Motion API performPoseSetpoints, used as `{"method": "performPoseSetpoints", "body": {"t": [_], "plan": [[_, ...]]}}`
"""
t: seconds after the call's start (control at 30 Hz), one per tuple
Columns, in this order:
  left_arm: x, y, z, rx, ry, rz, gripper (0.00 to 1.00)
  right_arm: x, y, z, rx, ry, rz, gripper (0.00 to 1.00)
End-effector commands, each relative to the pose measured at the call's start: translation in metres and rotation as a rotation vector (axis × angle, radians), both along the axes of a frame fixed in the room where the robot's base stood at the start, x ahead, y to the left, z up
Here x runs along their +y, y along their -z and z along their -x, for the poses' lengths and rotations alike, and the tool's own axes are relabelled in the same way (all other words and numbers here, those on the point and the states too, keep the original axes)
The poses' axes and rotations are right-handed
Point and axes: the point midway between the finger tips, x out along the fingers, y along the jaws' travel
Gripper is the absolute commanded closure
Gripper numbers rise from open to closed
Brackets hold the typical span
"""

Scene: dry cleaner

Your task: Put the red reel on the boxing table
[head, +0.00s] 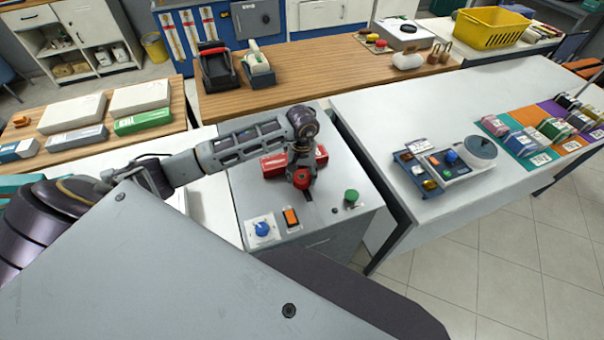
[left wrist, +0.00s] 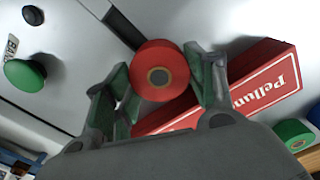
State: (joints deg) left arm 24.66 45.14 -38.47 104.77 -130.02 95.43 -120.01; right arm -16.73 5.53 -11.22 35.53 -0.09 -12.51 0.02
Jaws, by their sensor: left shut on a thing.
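My left gripper (head: 302,190) reaches in over a grey cabinet with buttons (head: 345,218). In the left wrist view it is shut on a red reel (left wrist: 160,62), which sits between the two fingers with its round end and central hole showing. In the head view the gripper largely hides the reel, and only a red part of it (head: 302,178) shows. A red box (head: 272,165) lies behind the gripper; in the left wrist view its lettered side (left wrist: 268,92) shows beside the right finger. No label shows which surface is the boxing table. My right gripper is not in view.
The cabinet carries a green button (head: 351,196), an orange switch (head: 291,217) and a blue knob (head: 262,229). A white table (head: 400,110) to the right holds a small device and coloured reels. A wooden table (head: 180,90) at left holds flat boxes. A wooden counter (head: 320,60) stands behind.

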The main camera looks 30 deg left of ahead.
Motion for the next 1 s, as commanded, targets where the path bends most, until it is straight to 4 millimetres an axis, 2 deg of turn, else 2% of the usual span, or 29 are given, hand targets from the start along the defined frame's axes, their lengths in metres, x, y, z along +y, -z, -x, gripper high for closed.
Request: {"method": "performPoseSetpoints", "body": {"t": [0.4, 0.43, 0.57, 1.0], "plan": [[-0.0001, 0.0028, -0.0003, -0.001, 0.001, 0.0, 0.69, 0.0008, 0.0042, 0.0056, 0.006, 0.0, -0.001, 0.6], [-0.0002, 0.0025, -0.0001, -0.001, 0.001, 0.0, 0.41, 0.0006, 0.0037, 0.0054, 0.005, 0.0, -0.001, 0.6], [-0.0002, 0.0021, -0.0001, 0.0, 0.001, 0.0, 0.24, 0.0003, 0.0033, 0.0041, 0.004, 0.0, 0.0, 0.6], [-0.0002, 0.0014, 0.0, 0.0, 0.001, 0.0, 0.23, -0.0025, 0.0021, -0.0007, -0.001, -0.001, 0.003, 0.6]]}}
